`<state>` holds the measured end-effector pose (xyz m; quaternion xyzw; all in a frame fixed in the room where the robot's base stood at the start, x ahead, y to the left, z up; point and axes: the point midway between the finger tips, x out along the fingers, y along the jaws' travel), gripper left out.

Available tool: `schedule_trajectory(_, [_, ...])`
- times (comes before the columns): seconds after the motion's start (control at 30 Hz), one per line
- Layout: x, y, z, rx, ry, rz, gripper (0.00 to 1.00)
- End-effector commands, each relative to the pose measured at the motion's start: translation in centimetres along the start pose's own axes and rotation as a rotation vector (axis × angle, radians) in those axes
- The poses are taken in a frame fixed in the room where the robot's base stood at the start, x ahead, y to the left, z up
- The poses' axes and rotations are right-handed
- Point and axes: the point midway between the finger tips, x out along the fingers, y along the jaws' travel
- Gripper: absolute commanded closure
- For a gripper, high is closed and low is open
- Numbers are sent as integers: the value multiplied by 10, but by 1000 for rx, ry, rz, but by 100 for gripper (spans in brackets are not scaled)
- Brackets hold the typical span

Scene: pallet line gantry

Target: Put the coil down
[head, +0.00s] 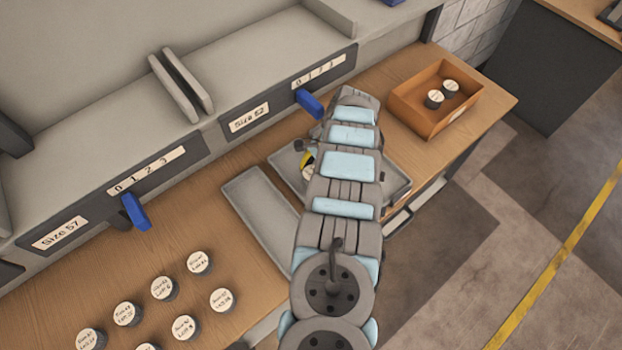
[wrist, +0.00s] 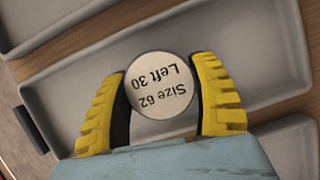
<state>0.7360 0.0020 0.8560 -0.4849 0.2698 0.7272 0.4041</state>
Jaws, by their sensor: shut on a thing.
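The coil (wrist: 160,92) is a small cylinder with a pale round top that reads "Size 62 Left 30". My gripper (wrist: 162,100) is shut on it, with a yellow-and-black finger at each side. In the wrist view the coil is over a grey tray (wrist: 60,95); I cannot tell whether it touches the tray floor. In the head view my arm covers most of this tray (head: 285,160), and only part of the coil (head: 308,173) shows beside a yellow finger.
An empty grey tray (head: 262,215) lies to the left. An orange-brown box (head: 408,115) with two coils stands at the right. Several labelled coils (head: 163,288) stand at the lower left. A grey machine with blue levers (head: 309,103) runs along the back.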

Motion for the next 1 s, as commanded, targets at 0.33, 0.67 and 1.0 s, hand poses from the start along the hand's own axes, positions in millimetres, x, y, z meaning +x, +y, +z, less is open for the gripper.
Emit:
schedule_trajectory(0.33, [14, -1, -6, -1, 1, -2, 78])
schedule_trajectory(0.67, [17, 0, -8, 0, 1, -1, 11])
schedule_trajectory(1.0, [16, 0, -7, 0, 1, -1, 11])
